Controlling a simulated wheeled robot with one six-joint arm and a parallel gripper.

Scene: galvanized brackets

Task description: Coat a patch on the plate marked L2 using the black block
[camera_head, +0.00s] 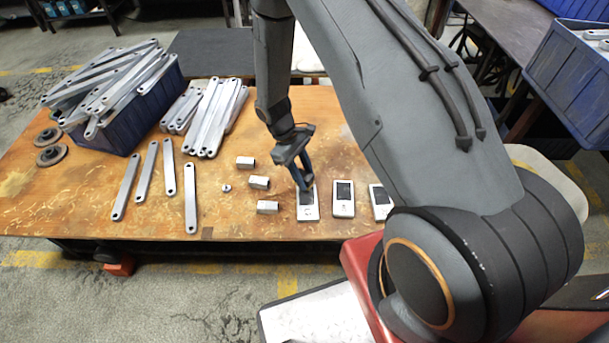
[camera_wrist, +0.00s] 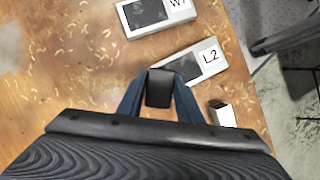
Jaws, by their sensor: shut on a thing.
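My gripper (camera_wrist: 160,98) is shut on the black block (camera_wrist: 160,87), which sits between its two blue fingertips. The plate marked L2 (camera_wrist: 217,64) is a light grey plate with a dark rectangle and a white label; in the wrist view the block overlaps its left end. In the head view my gripper (camera_head: 304,184) is over the leftmost of three plates, which matches L2 (camera_head: 307,213). The block hides part of the plate in the wrist view. I cannot tell whether the block touches it.
A second plate (camera_wrist: 183,15), its label starting with W, lies beside L2. A third plate (camera_head: 382,212) is farther right. Several metal sleeves (camera_head: 259,182) lie left of the plates. Flat bars (camera_head: 191,200) and a blue bin (camera_head: 151,115) of bars fill the table's left.

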